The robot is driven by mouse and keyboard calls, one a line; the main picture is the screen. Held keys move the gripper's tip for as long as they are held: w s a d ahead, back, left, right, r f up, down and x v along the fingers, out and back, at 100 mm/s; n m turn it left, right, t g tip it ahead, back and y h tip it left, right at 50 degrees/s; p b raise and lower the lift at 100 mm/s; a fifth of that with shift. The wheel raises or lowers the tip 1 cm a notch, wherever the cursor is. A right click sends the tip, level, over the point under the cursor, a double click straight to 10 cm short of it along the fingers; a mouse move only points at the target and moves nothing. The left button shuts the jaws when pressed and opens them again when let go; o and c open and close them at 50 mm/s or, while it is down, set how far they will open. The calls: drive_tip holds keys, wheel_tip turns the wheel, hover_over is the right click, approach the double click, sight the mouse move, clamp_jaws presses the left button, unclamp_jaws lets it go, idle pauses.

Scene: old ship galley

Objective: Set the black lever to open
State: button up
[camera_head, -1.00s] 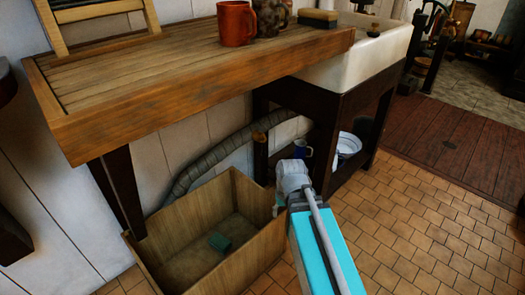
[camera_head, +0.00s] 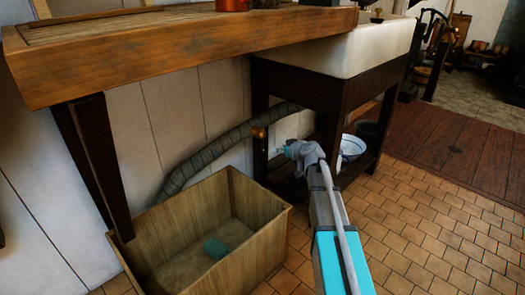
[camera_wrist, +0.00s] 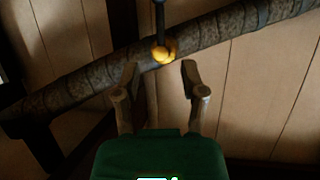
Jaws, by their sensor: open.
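A yellow brass fitting (camera_wrist: 164,50) sits on the thick wrapped pipe (camera_wrist: 95,82) in the wrist view. The black lever (camera_wrist: 159,16) runs up from this fitting to the top edge, where its end is cut off. The brass fitting (camera_head: 259,132) also shows in the head view, in front of a dark stand leg; the lever cannot be told from the dark wood there. My gripper (camera_wrist: 160,80) is open and empty. Its two fingers point toward the pipe, one on either side below the fitting, apart from the lever. In the head view my gripper (camera_head: 284,150) is small and partly hidden by my wrist.
A wooden counter (camera_head: 180,55) overhangs the pipe. The white sink (camera_head: 375,50) rests on a dark stand with a white basin (camera_head: 352,147) below. Tiled floor at right is clear.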

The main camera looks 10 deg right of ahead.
sight(263, 148)
drive_tip(key=shift+w, duration=0.1)
idle(0.3)
drive_tip(key=b+x, duration=0.5)
drive_tip(key=x, duration=0.8)
drive_tip(key=shift+w+a+f, duration=0.1)
drive_tip(key=shift+w+a, duration=0.05)
drive_tip(key=shift+w, duration=0.15)
clamp_jaws()
